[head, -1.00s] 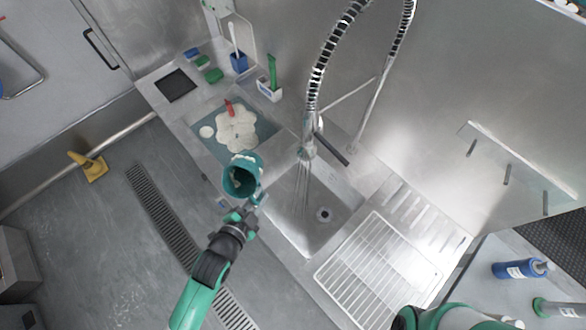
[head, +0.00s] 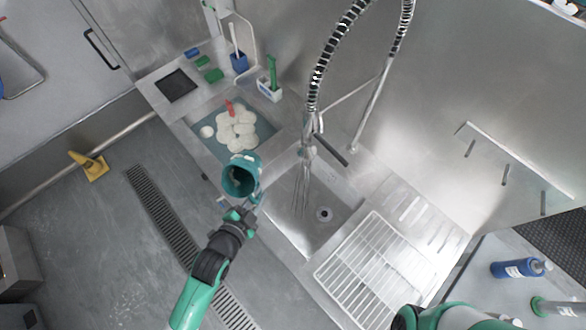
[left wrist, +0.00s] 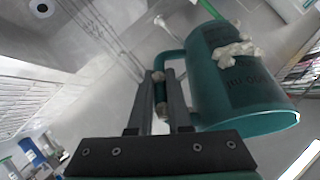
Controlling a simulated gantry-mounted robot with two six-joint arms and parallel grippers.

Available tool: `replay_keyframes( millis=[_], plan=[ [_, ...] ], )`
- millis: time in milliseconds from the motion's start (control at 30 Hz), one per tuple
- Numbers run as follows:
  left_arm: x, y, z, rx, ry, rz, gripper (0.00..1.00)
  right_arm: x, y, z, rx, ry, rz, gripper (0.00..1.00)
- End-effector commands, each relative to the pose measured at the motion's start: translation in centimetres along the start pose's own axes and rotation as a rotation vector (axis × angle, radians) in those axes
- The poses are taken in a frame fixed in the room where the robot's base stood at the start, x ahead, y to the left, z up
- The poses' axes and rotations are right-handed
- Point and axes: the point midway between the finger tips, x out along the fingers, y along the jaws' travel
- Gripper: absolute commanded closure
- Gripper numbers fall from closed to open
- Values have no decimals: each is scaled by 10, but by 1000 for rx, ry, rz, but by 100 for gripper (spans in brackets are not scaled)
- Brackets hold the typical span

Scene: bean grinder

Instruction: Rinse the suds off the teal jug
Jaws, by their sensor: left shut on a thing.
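The teal jug (head: 241,176) is held by my left gripper (head: 246,211) above the front edge between the two basins, its open mouth facing the head camera. In the left wrist view the gripper (left wrist: 161,95) is shut on the handle of the jug (left wrist: 235,90). White suds (left wrist: 238,50) cling to the jug's side near dark lettering. The spray tap (head: 308,146) hangs over the right basin (head: 335,217) and streams water into it, to the right of the jug and apart from it. My right gripper is not seen; only part of that arm shows at the bottom right.
The left basin holds soapy water (head: 205,145) with white foam (head: 238,130). A wire rack (head: 375,260) lies on the drainboard at right. Sponges (head: 209,68), a blue brush holder (head: 239,63) and a white caddy (head: 270,91) stand behind the left basin.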

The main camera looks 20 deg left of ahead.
Motion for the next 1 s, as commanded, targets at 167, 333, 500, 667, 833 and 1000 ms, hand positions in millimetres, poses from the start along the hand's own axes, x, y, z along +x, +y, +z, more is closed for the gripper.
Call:
replay_keyframes(
  millis=[167, 333, 500, 667, 833, 1000],
  plan=[
    [-1, 3, -3, 0, 1, -1, 100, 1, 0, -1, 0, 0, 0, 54],
    [-1, 3, -3, 0, 1, -1, 100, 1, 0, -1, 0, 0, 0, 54],
    [-1, 1, -2, 0, 0, -1, 100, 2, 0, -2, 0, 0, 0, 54],
    [0, -4, 2, -1, -1, -1, 100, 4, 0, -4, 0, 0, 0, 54],
    [1, -6, 4, 0, 0, -1, 100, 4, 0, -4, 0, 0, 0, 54],
    [1, -6, 4, 0, 1, -1, 100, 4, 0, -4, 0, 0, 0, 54]
  ],
)
